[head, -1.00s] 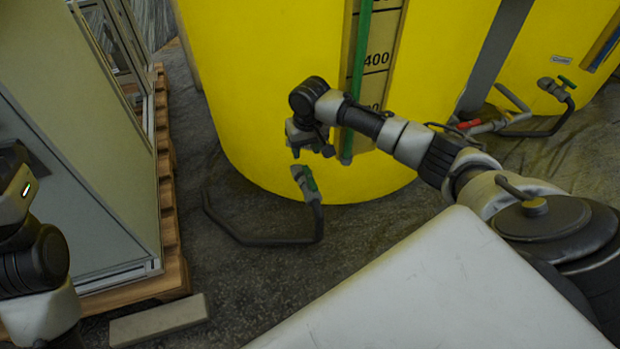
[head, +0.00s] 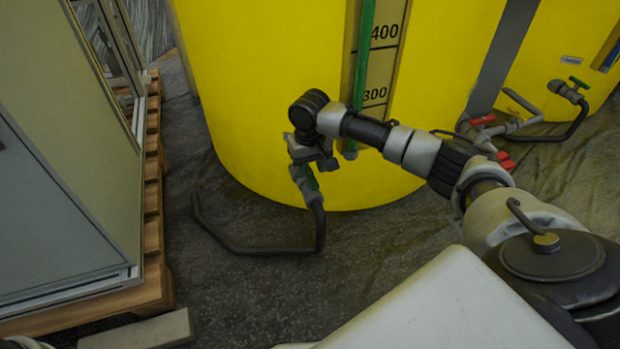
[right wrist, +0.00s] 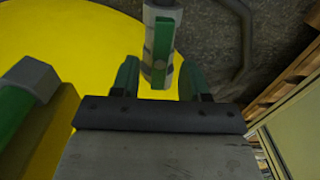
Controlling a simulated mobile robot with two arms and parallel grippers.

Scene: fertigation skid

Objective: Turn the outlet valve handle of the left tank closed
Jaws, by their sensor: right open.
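The left tank (head: 270,110) is the big yellow one in front of me in the head view. Its grey outlet valve (head: 299,176) sits low on the front, with a green handle (head: 311,179) partly hidden by my gripper. My right gripper (head: 312,163) is right above the valve, pointing down. In the right wrist view the open gripper (right wrist: 160,80) has its green-lined fingers on either side of the grey valve (right wrist: 163,14) and its green handle (right wrist: 153,45). I cannot tell whether they touch. My left gripper is out of view.
A sight gauge with a green tube (head: 361,75) runs down the tank right beside my wrist. A dark hose (head: 265,249) curves over the floor. A cabinet on a wooden pallet (head: 153,190) stands left. A second yellow tank (head: 570,40) and red-handled valves (head: 482,119) are right.

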